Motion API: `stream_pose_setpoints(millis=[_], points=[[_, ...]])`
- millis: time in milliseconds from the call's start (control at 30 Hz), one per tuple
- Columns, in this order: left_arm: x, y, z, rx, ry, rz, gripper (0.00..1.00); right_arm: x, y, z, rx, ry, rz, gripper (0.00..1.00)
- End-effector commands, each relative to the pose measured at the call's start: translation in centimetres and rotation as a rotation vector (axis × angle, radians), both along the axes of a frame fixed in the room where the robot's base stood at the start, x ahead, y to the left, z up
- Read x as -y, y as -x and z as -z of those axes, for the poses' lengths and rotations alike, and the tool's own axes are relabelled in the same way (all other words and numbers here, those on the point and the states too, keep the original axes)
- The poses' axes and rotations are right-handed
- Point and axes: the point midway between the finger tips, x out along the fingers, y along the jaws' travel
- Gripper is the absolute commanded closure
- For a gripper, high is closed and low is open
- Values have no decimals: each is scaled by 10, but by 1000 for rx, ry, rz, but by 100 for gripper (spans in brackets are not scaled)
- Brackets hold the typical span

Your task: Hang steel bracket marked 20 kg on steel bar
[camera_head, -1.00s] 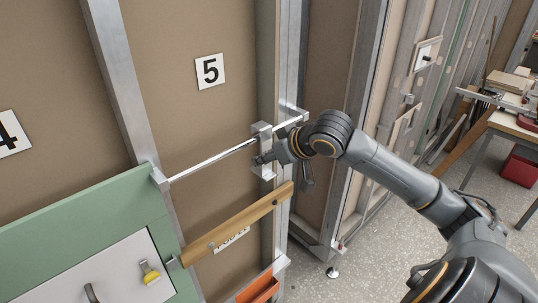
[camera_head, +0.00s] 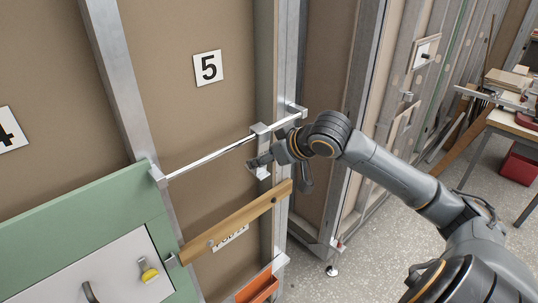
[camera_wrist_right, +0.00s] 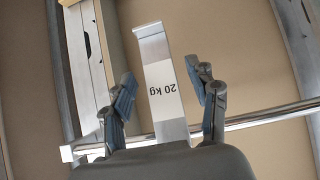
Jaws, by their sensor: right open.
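The steel bracket (camera_head: 260,129) is on the steel bar (camera_head: 215,155), its bent top over the bar near the bar's right end and its lower lip showing below my gripper. In the right wrist view the bracket (camera_wrist_right: 160,75) shows its white label "20 kg", upside down, and crosses the bar (camera_wrist_right: 260,116). My right gripper (camera_head: 258,162) is in front of the bracket. In the wrist view its fingers (camera_wrist_right: 165,95) are spread on both sides of the bracket, with gaps between. My gripper partly hides the bracket's middle in the head view. My left gripper is not in view.
Below the bar, a wooden rail (camera_head: 235,222) crosses the bay marked 5 (camera_head: 208,68). A green panel (camera_head: 85,215) with a white door is at the left. An orange bin (camera_head: 258,289) is low down. A workbench (camera_head: 512,122) stands far right; floor between is open.

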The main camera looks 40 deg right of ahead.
Motion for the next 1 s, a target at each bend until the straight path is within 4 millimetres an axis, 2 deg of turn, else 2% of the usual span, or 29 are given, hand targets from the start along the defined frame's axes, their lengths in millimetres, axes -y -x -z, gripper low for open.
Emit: stream_pose_setpoints(millis=[167,800,1000], points=[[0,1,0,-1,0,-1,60,1,9,-7,0,1,0,41],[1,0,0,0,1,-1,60,6,79,-68,6,0,0,41],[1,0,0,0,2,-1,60,7,90,-76,3,1,0,41]])
